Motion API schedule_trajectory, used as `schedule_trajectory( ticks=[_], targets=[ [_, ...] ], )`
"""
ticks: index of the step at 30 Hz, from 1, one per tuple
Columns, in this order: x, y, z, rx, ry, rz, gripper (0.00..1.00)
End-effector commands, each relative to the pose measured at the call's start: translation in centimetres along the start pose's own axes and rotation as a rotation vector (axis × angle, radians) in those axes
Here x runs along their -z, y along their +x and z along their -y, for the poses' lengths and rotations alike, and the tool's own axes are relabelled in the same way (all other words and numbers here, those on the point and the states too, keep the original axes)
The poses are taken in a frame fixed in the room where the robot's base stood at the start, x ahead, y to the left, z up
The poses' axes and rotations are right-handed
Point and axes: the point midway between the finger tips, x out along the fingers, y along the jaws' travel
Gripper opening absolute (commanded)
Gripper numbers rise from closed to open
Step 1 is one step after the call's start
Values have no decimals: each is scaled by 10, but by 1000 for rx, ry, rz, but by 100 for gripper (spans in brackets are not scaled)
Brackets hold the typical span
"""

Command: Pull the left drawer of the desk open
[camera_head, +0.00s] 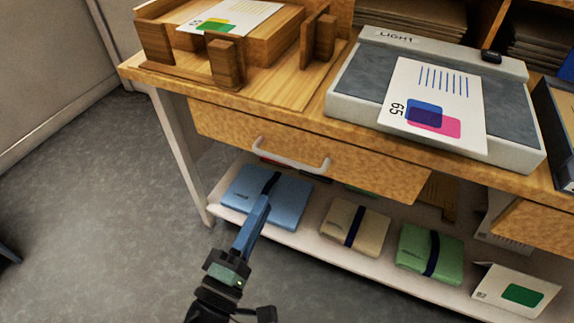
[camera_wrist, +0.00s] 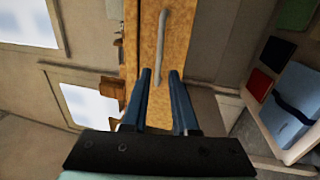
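The left drawer (camera_head: 226,123) has a wooden front close under the desk top and looks shut. Its pale bar handle (camera_head: 291,160) runs along the front. My gripper (camera_head: 264,202) is below and left of the handle in the head view, with its blue fingers pointing up toward the desk. In the wrist view my gripper (camera_wrist: 160,72) is open and empty, its two blue fingers apart. The handle (camera_wrist: 161,45) shows ahead, its near end lined up between the fingertips; the exact distance cannot be told. The drawer front (camera_wrist: 149,35) also shows there.
On the lower shelf lie a blue notebook (camera_head: 246,197), a beige one (camera_head: 342,228) and a green one (camera_head: 417,248). A light box (camera_head: 345,104) and a wooden press (camera_head: 262,48) stand on the desk.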

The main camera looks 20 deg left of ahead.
Motion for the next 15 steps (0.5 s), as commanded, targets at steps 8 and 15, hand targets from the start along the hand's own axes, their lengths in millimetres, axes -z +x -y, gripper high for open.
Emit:
schedule_trajectory(
  ticks=[8, 15],
  targets=[
    [-2, 60, -1, -3, 3, 5, 27],
    [-1, 99, -1, -1, 3, 3, 27]
  ],
)
